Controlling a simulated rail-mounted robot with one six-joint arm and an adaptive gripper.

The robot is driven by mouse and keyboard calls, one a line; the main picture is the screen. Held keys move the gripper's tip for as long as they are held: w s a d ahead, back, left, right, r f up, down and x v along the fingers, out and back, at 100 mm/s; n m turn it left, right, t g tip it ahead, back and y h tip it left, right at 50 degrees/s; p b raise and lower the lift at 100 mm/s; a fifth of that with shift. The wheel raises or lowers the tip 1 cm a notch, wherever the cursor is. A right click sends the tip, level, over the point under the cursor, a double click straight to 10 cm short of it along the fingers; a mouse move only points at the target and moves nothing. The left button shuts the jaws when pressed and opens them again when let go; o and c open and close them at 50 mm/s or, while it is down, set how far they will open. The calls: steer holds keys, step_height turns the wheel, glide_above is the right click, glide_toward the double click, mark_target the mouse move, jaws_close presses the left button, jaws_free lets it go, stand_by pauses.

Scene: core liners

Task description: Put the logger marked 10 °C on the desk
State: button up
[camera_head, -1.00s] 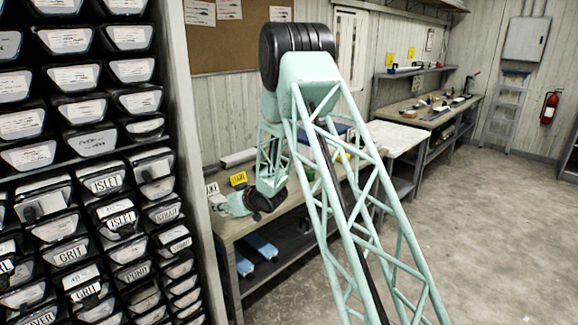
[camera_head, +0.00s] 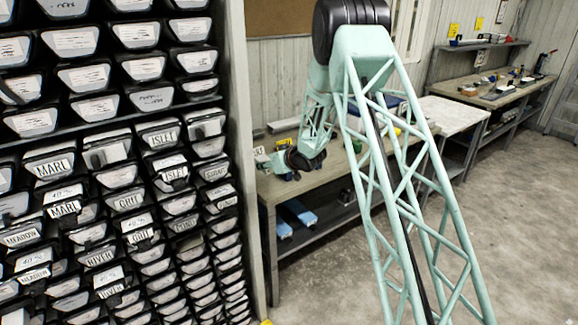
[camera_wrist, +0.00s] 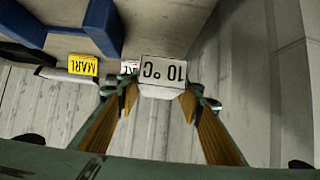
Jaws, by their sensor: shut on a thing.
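The logger (camera_wrist: 163,72), a pale block with a white face marked 10 °C, is upside down in the wrist view. My gripper (camera_wrist: 160,92) is shut on it, one orange-padded finger on each side. In the head view my gripper (camera_head: 272,164) is at the left end of a long wooden-topped bench (camera_head: 335,178) along the wall. The logger cannot be made out there. I cannot tell from the frames whether it touches the bench top, or which of the benches is the desk.
A yellow MARL card (camera_wrist: 83,65) and a blue object (camera_wrist: 100,25) are near the logger. A rack of labelled black trays (camera_head: 110,170) fills the left. Blue objects (camera_head: 298,212) lie on the bench's lower shelf. A white-topped table (camera_head: 447,117) stands farther right. The floor at right is clear.

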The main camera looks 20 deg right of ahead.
glide_above(268, 186)
steer(key=shift+s+f+b, duration=0.15)
steer(key=shift+f+b, duration=0.15)
steer(key=shift+f, duration=2.2)
steer(key=shift+f, duration=1.9)
steer(key=shift+f+b, duration=0.15)
steer(key=shift+b, duration=0.2)
steer(key=o, duration=0.9)
steer(key=shift+r, duration=0.2)
steer(key=shift+s+d+r, duration=0.2)
steer(key=shift+s+r, duration=0.05)
steer(key=shift+s, duration=0.2)
steer(key=shift+p+v, duration=0.5)
steer(key=shift+v, duration=5)
